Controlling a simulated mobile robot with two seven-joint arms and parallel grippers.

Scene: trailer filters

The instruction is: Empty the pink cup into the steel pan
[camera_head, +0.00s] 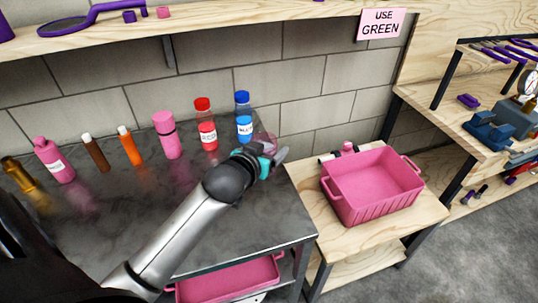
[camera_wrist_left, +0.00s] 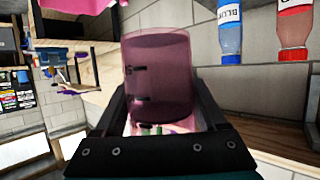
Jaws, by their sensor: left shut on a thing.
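My left gripper (camera_head: 274,158) is shut on the pink cup, above the back right part of the dark table. The cup (camera_head: 268,142) is see-through pink and mostly hidden behind the gripper in the head view. In the left wrist view the cup (camera_wrist_left: 158,70) stands between the two fingers of the left gripper (camera_wrist_left: 165,108). It has small dark marks on its side and looks darker inside; I cannot tell how full it is. I see no steel pan in either view. My right gripper is not in view.
Several bottles, including a red one (camera_head: 207,130) and a blue one (camera_head: 244,122), line the back of the dark table (camera_head: 235,225). A pink bin (camera_head: 372,186) stands on a lower wooden bench to the right. A pink tray (camera_head: 228,280) sits below the table. A shelf (camera_head: 200,22) runs overhead.

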